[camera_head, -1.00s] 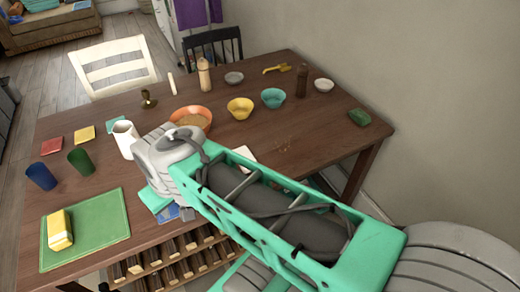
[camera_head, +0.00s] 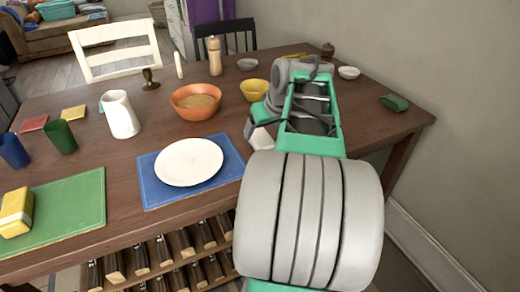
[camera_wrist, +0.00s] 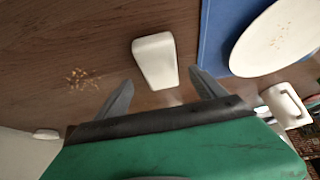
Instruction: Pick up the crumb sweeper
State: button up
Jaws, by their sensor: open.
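A white, rounded, block-like object, which I take to be the crumb sweeper (camera_wrist: 154,60), lies on the dark wooden table in the wrist view. In the head view it shows partly (camera_head: 262,139), just left of my arm and right of the blue placemat. My gripper (camera_wrist: 160,88) is open in the wrist view, with one grey finger to each side of the sweeper's near end. I cannot tell how high the fingers are above the table. The arm hides the fingers in the head view. Crumbs (camera_wrist: 80,78) lie on the table to the left in the wrist view.
A white plate (camera_head: 188,162) lies on the blue placemat (camera_head: 225,180) beside the sweeper. An orange bowl (camera_head: 196,102), a yellow bowl (camera_head: 255,90) and a white pitcher (camera_head: 120,115) stand further back. A green object (camera_head: 393,102) lies near the right edge.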

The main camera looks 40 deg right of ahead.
aim_at(260, 136)
jog(key=b+x, duration=0.1)
jog(key=x, duration=0.4)
jog(key=shift+w+f, duration=0.1)
jog(key=shift+f, duration=0.15)
jog(key=shift+f+b, duration=0.1)
jog(key=shift+b, duration=0.2)
jog(key=shift+c, duration=0.6)
jog(key=c, duration=1.4)
jog(key=r, duration=0.1)
jog(key=r+p, duration=0.1)
jog(key=r, duration=0.1)
jog(key=r+p, duration=0.1)
jog(key=shift+s+r, duration=0.3)
jog(key=shift+r, duration=0.05)
jog(key=v, duration=0.3)
jog(key=p+v, duration=0.1)
jog(key=v, duration=0.2)
jog(key=shift+s+a+f+p, duration=0.1)
jog(key=shift+s+f+p, duration=0.15)
jog(key=shift+s, duration=0.2)
jog(key=shift+s+a+r+p, duration=0.35)
jog(key=shift+s+a+r, duration=0.25)
jog(key=shift+s, duration=0.9)
jog(key=shift+s+a+r+p, duration=0.35)
jog(key=shift+s+r, duration=0.35)
jog(key=shift+s, duration=0.85)
jog(key=shift+s+a+r+p, duration=0.3)
jog(key=shift+s+a+r, duration=0.3)
jog(key=shift+s, duration=0.9)
